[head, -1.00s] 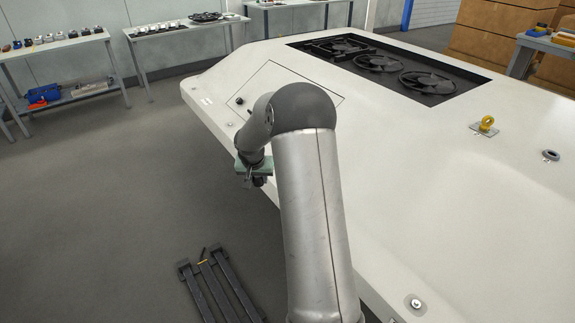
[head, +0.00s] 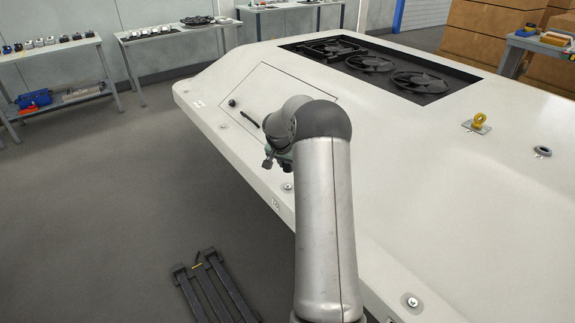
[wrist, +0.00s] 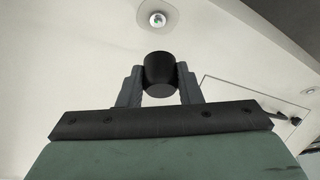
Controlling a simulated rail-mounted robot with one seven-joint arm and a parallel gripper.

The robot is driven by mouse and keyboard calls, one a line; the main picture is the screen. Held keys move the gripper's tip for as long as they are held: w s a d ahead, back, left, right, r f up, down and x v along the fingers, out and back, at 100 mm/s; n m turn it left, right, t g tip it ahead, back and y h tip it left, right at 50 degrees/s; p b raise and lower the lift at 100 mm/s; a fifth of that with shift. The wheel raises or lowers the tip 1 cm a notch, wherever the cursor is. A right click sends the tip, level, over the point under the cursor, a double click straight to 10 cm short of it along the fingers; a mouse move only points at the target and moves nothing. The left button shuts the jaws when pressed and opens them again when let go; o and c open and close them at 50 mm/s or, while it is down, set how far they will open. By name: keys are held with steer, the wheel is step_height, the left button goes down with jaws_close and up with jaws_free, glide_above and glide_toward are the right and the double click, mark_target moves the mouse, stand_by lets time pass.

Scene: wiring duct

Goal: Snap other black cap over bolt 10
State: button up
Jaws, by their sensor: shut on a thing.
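My gripper (head: 270,160) is over the near left edge of the white housing (head: 380,190). In the wrist view its two grey fingers (wrist: 160,84) are shut on a black cap (wrist: 160,68), a short rounded cup. A bare bolt head in a round seat (wrist: 157,19) shows beyond the cap, apart from it. In the head view, a bolt (head: 287,187) sits just below my gripper, with a small label (head: 276,205) beside it, too small to read surely. The held cap cannot be made out in the head view.
Another bolt (head: 411,302) is near the front edge. A black knob (head: 232,102) and black handle (head: 250,119) are on the outlined panel. A yellow eyebolt (head: 479,121) stands at right. Fans (head: 371,63) sit in a recess behind. A dark floor frame (head: 213,290) lies left.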

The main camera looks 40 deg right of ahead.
mark_target(288, 185)
steer(key=shift+f+b, duration=2.25)
steer(key=shift+f, duration=0.7)
steer(key=shift+b, duration=0.6)
steer(key=shift+f, duration=0.15)
steer(key=shift+f+b, duration=0.3)
steer(key=shift+b, duration=0.05)
steer(key=shift+f+b, duration=0.75)
steer(key=shift+f, duration=0.15)
steer(key=o, duration=1)
steer(key=shift+r, duration=0.1)
